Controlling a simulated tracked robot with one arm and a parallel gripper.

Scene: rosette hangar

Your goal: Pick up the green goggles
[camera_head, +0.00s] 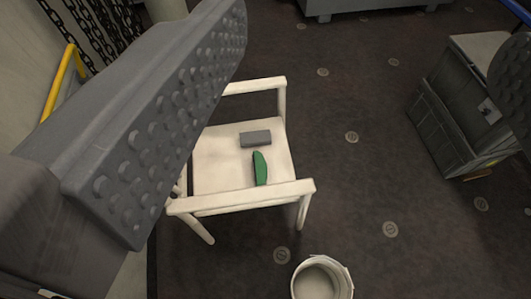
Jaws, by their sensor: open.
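A small green object (260,168), which looks like the green goggles, lies on the seat of a white chair (222,177). It is long and narrow from this angle, and its details are too small to make out. My gripper (370,48) is open, with one large studded grey finger across the left and part of the other at the right edge. The gripper is above and apart from the chair, with nothing between its fingers. The left finger hides part of the chair's left side and back.
A grey block (255,138) lies on the seat just behind the green object. The chair's armrests flank the seat. A white bucket (321,279) stands in front. A dark cabinet (447,125) stands at right. Dark floor between chair and cabinet is clear. Chains (92,25) hang upper left.

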